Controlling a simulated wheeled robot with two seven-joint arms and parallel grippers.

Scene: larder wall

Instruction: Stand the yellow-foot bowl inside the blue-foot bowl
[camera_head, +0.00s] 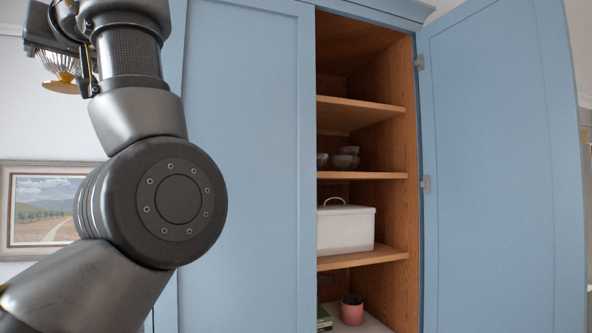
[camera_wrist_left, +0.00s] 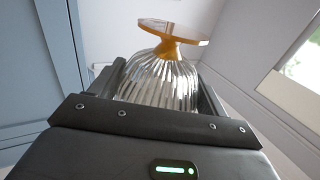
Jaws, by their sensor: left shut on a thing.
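The yellow-foot bowl (camera_head: 62,67) is ribbed clear glass on a yellow disc foot. My left gripper (camera_head: 76,50), at the top left of the head view, is shut on it and holds it in the air, foot downward. The left wrist view shows the glass bowl (camera_wrist_left: 160,88) between the two fingers, with its yellow foot pointing away from the gripper. Part of the bowl is hidden behind the fingers and the gripper body. The blue-foot bowl is not seen in either view. My right gripper is not in view.
A blue larder cupboard has its right door (camera_head: 500,160) open. Its shelves hold several small bowls (camera_head: 346,160), a white lidded box (camera_head: 345,230), and a pink pot (camera_head: 352,312) beside books (camera_head: 323,318). The left door (camera_head: 250,160) is shut. A framed picture (camera_head: 40,205) hangs at left.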

